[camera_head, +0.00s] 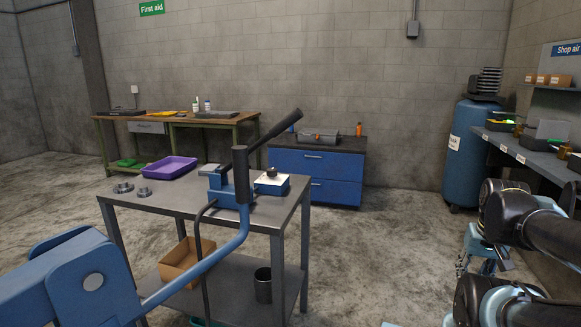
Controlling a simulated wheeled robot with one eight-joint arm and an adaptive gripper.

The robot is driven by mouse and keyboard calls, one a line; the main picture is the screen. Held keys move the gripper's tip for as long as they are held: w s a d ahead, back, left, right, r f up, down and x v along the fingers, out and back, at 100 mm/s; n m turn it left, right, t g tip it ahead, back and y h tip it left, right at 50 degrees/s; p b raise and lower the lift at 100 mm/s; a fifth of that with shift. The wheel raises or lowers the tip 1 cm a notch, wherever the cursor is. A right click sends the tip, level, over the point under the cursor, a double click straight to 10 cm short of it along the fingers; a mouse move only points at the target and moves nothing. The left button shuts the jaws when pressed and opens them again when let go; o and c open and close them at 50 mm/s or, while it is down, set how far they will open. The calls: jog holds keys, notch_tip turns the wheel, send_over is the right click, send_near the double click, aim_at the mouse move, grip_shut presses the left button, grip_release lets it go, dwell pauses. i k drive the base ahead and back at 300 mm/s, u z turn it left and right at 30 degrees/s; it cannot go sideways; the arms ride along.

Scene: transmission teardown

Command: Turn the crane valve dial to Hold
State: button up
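A small blue box (270,187) with a white top plate and a black knob (271,172) stands on the grey metal table; it looks like the crane valve dial. Any marks on the plate are too small to read, so I cannot tell the knob's setting. The blue crane (70,285) with its boom and dark lever (272,137) fills the left foreground and partly crosses the table. My dark arm is folded at the right edge. What looks like my gripper (464,262) is low and partly hidden by the arm, well right of the box; its fingers are unclear.
The grey table (183,205) also holds a purple tray (170,167) and metal rings (123,188). A cardboard box (187,262) and a metal can (263,285) sit on its lower shelf. Open concrete floor (385,240) lies between the table and my arm. A blue tank (470,150) stands behind.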

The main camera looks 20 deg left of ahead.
aim_at(272, 172)
jog(key=z, duration=0.1)
jog(key=i, duration=0.9)
jog(key=u, duration=2.1)
